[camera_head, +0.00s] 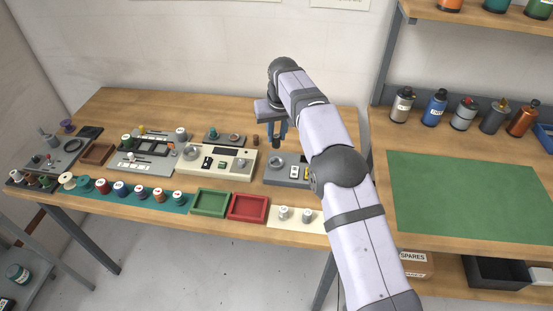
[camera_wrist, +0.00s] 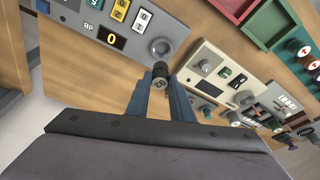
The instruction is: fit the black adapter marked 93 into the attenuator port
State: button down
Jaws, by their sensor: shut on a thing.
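My gripper (camera_wrist: 160,92) has its blue fingers shut on the black adapter (camera_wrist: 160,71), a short dark cylinder whose light end marking appears to read 93. In the head view my gripper (camera_head: 277,134) hangs above the back of the grey device at the table's right; I cannot make out the adapter there. That grey device (camera_head: 273,176) has yellow and white tags, and in the wrist view the grey device (camera_wrist: 128,58) shows a round ringed socket or knob (camera_wrist: 160,47) just beyond the adapter. I cannot read an attenuator label, and contact is not clear.
A beige panel unit (camera_head: 236,165) stands left of the grey device. Green (camera_head: 195,214) and red (camera_head: 247,220) trays lie along the front edge, beside a cream mat (camera_head: 296,227) with two small cylinders. A brown cylinder (camera_head: 255,141) stands near my gripper.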

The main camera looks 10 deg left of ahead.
jog(key=shift+f+p, duration=1.1)
jog(key=shift+f, duration=3.25)
jog(key=shift+f, duration=0.15)
jog(key=c, duration=1.6)
grip_release()
jog(key=shift+o, duration=0.2)
jog(key=shift+r, duration=0.65)
jog(key=b+v, duration=0.3)
jog(key=v, duration=0.8)
jog(key=shift+s+d, duration=0.1)
